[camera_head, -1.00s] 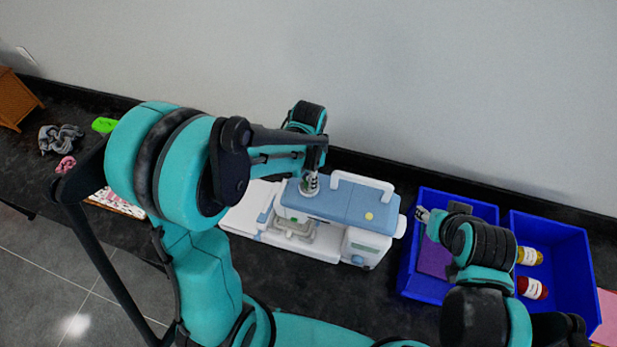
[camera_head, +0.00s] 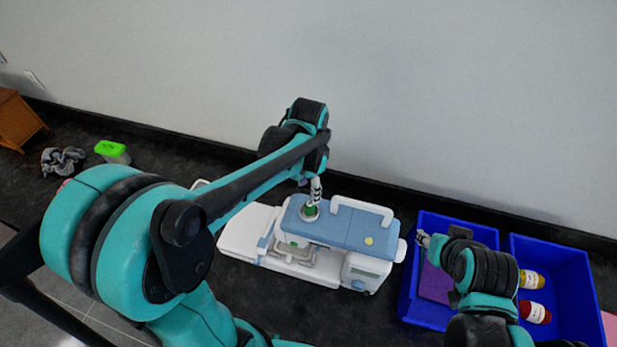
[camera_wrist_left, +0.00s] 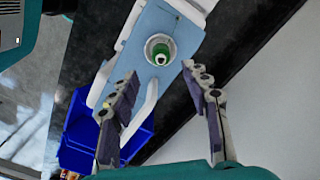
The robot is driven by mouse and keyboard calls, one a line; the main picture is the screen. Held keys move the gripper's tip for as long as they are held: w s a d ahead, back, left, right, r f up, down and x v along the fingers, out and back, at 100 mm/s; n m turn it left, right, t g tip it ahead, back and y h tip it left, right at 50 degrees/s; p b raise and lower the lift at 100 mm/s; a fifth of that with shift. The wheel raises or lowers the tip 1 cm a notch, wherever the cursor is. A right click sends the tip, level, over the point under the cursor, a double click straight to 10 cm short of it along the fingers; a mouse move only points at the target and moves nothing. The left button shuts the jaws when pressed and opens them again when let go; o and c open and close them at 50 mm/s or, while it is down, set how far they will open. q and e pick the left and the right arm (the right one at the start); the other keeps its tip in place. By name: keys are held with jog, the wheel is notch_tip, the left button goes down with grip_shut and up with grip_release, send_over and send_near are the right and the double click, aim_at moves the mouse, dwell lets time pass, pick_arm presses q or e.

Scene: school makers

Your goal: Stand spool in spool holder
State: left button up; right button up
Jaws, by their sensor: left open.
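The green spool (camera_head: 310,210) sits in the round grey holder (camera_head: 303,217) on top of the blue and white sewing machine (camera_head: 345,225). In the left wrist view the spool (camera_wrist_left: 161,54) is seen from above, inside the holder ring (camera_wrist_left: 150,41), and looks upright. My left gripper (camera_head: 315,188) is just above the spool. In the wrist view its fingers (camera_wrist_left: 160,75) are spread wide with nothing between them, apart from the spool. My right gripper (camera_head: 424,239) is at the left edge of the blue bin; its jaws are too small to judge.
Two blue bins (camera_head: 485,220) stand right of the machine, one with a purple item (camera_head: 435,284), the other with a yellow jar (camera_head: 532,280) and a red jar (camera_head: 536,313). A green-lidded container (camera_head: 111,150) and grey cloth (camera_head: 62,160) lie far left. The wall is close behind.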

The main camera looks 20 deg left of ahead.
pick_arm(q)
jog(key=s+a+r+n+t, duration=0.4)
jog(key=s+r+n+t, duration=0.2)
jog(key=s+n, duration=0.3)
jog(key=shift+s+a+r+t, duration=0.3)
jog(key=shift+s+t, duration=0.25)
jog(key=shift+t, duration=0.05)
